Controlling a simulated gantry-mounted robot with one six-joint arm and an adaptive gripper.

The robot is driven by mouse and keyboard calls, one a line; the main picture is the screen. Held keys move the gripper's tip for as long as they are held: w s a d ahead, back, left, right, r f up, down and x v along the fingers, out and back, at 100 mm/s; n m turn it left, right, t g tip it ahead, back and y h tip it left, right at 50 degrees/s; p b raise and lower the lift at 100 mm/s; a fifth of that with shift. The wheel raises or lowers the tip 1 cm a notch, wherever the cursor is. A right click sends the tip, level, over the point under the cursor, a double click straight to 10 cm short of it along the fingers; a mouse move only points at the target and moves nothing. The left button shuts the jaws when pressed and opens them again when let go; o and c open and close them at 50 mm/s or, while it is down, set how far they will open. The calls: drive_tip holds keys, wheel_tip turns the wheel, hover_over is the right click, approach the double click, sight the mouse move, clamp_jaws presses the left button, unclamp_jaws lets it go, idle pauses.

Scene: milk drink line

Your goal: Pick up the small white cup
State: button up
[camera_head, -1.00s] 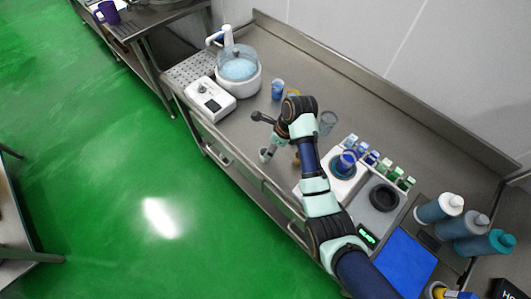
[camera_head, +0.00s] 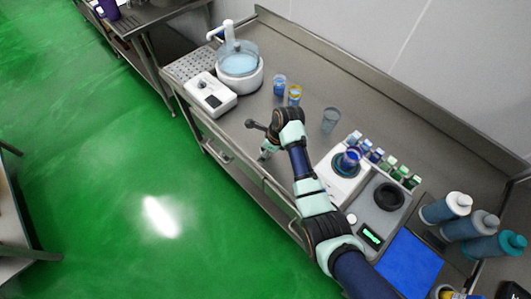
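My gripper (camera_head: 265,152) points down at the front edge of the steel counter, left of the middle. My own wrist and forearm cover much of it, so I cannot make out its fingers or whether they are open or shut. A small pale patch shows at its tip; I cannot tell if this is the small white cup or part of the gripper. No other thing in view is clearly the small white cup.
Blue cup (camera_head: 279,87), yellow-rimmed cup (camera_head: 294,96) and clear cup (camera_head: 331,120) stand behind my arm. A white-based mixer (camera_head: 240,82) and white control box (camera_head: 211,97) are left. Small bottles (camera_head: 385,165), a scale (camera_head: 371,237) and large bottles (camera_head: 446,207) are right.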

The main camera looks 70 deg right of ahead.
drive_tip(key=c, duration=0.8)
drive_tip(key=shift+c, duration=0.2)
wheel_tip(320, 180, up, 20)
drive_tip(key=p, duration=0.5)
